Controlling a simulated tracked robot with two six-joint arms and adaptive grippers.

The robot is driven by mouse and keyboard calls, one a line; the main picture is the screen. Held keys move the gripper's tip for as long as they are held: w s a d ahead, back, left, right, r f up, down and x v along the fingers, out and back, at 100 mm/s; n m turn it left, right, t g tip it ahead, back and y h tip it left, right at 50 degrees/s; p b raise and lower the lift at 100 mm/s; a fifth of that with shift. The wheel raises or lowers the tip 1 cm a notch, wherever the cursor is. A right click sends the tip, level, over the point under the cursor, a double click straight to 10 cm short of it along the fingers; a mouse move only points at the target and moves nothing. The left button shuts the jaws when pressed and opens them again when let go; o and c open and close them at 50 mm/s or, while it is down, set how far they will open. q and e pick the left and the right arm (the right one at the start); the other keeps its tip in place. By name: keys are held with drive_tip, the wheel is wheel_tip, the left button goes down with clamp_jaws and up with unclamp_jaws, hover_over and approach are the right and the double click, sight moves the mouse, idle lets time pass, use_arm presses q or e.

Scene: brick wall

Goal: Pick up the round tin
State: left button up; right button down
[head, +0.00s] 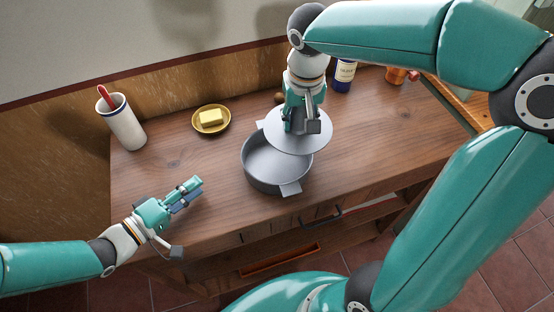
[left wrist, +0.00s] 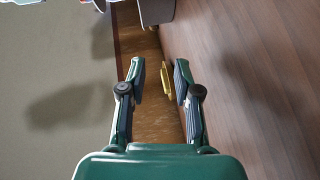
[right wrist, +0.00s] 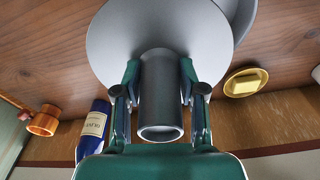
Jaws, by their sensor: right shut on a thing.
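The round tin (head: 262,176) is a grey, open, shallow pan with flat tabs, standing on the wooden table near its front edge. My right gripper (head: 300,125) is shut on the thick tube-shaped handle (right wrist: 161,95) of a flat grey disc (head: 302,141). The disc is over the tin's far right part and hides some of its rim and inside; I cannot tell whether they touch. In the right wrist view part of the tin (right wrist: 243,18) shows behind the disc. My left gripper (head: 193,191) is open and empty, left of the tin and apart from it.
A white cup (head: 124,124) with a red-handled utensil stands at the back left. A yellow dish (head: 200,129) with butter is behind the tin. A blue bottle (head: 344,76) and an orange object (head: 395,75) stand at the back right. The table's left middle is clear.

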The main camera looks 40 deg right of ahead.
sight(298, 192)
use_arm(q)
drive_tip(key=s+d+m+g, duration=0.1)
drive_tip(key=s+d+g, duration=0.1)
drive_tip(key=s, duration=0.2)
drive_tip(key=s+d+g+h, duration=0.1)
drive_tip(key=s+d+g, duration=0.1)
drive_tip(key=s, duration=0.2)
drive_tip(key=s+d+m+g+h, duration=0.1)
drive_tip(key=s+d+g, duration=0.1)
drive_tip(key=s+d, duration=0.1)
drive_tip(key=shift+s+m+g, duration=0.3)
drive_tip(key=shift+s, duration=0.2)
drive_tip(key=d, duration=0.2)
drive_tip(key=s+d, duration=0.1)
drive_tip(key=d, duration=0.2)
drive_tip(key=shift+s+d+r, duration=0.1)
drive_tip(key=shift+s+d, duration=0.15)
drive_tip(key=shift+d, duration=0.15)
drive_tip(key=shift+s+d, duration=0.2)
drive_tip(key=shift+d, duration=0.8)
drive_tip(key=shift+s+d, duration=0.15)
drive_tip(key=shift+d, duration=0.8)
drive_tip(key=shift+s+d, duration=0.2)
drive_tip(key=shift+d, duration=0.8)
clamp_jaws()
